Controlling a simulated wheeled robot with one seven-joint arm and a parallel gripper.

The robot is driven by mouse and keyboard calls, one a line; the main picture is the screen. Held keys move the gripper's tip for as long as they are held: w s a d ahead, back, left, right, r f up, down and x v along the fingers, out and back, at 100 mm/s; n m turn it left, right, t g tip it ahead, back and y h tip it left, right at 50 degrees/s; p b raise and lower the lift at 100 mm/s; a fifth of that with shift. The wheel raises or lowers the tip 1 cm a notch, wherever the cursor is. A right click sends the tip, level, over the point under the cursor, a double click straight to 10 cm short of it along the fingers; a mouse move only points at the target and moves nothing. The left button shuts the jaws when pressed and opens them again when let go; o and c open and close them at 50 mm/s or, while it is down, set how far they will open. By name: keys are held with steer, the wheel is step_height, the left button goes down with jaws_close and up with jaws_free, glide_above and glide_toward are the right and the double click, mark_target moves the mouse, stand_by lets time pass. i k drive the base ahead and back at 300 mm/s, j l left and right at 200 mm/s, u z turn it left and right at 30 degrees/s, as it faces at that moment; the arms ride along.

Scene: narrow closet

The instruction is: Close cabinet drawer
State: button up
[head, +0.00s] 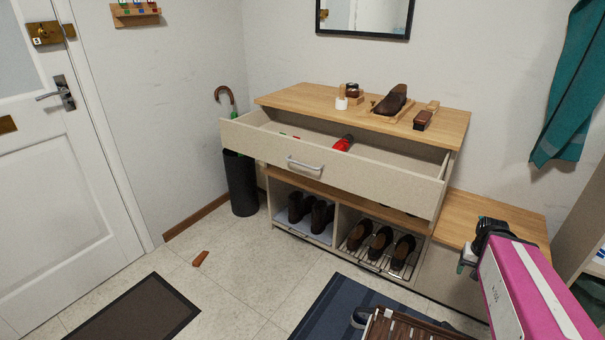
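The cabinet (285,92) stands against the back wall with a light wood top. Its wide top drawer (390,185) is pulled well out, with a metal bar handle (305,164) on its front. Inside the drawer lie a red object (344,143) and some small things at the left. My gripper (466,262) is at the lower right, in front of the low wood bench and apart from the drawer. It is small and partly turned away, so its fingers do not show clearly.
Shoes (380,243) fill the open shelves below the drawer. A low wood bench (500,215) adjoins on the right. A black umbrella bin (240,185) stands at the left. A brown piece (201,258) lies on the floor. Tiled floor is clear before the cabinet's left part.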

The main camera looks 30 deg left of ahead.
mark_target(406, 175)
steer(key=k+j+u, duration=0.1)
steer(key=u, duration=0.3)
steer(key=j+u, duration=0.3)
steer(key=u, duration=0.15)
steer(key=j+u, duration=0.25)
steer(key=u, duration=0.15)
steer(key=k+j, duration=0.05)
